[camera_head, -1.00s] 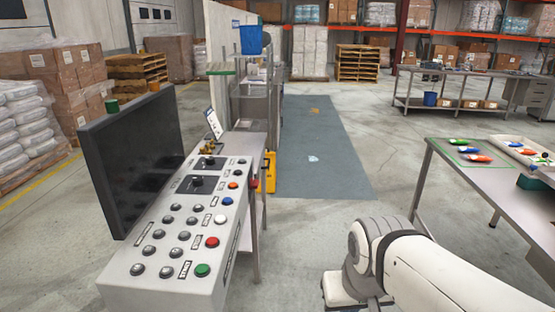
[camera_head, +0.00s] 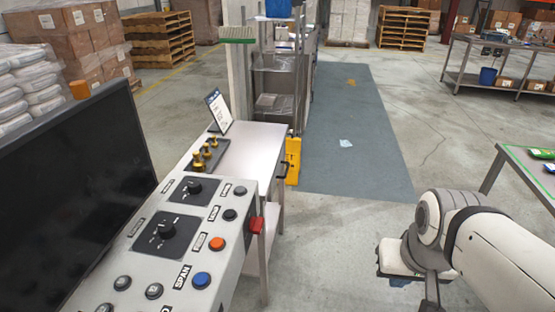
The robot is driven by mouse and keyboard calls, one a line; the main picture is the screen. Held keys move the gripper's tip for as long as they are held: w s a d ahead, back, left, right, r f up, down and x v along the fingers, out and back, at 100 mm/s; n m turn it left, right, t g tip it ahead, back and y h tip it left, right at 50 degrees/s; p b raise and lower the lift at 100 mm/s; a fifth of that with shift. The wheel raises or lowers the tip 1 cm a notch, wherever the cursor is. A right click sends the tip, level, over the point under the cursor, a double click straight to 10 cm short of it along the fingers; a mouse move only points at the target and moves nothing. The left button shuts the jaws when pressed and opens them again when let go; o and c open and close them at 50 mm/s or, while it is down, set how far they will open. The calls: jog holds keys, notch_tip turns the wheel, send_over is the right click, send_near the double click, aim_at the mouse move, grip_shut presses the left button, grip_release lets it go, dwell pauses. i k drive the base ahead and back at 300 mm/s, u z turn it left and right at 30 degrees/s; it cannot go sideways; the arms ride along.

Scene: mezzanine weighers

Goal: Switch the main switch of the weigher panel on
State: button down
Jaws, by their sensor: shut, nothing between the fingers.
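The weigher panel (camera_head: 215,268) is a pale grey sloped console at the lower left, with its near part cut off by the bottom edge. It carries two black rotary knobs on dark plates, the far one (camera_head: 194,187) and the near one (camera_head: 167,226). A red part (camera_head: 256,225) sticks out from its right side. I cannot read which control is labelled the main switch. Buttons in view include an orange one (camera_head: 217,243) and a blue one (camera_head: 201,280). My arm shows at the right, apart from the panel; my gripper is not in view.
A large black screen (camera_head: 85,185) stands along the panel's left side. Behind the panel is a steel table (camera_head: 255,150) with a sign (camera_head: 219,111) and small brass-coloured weights (camera_head: 208,150). A yellow object (camera_head: 293,160) stands beside it. Floor between panel and arm is clear.

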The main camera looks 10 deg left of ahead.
aim_at(256, 224)
jog(key=u, duration=0.15)
jog(key=i, duration=0.65)
jog(key=u, duration=0.45)
jog(key=k, duration=0.9)
jog(key=u, duration=0.15)
jog(key=i, duration=0.9)
jog(key=z, duration=0.05)
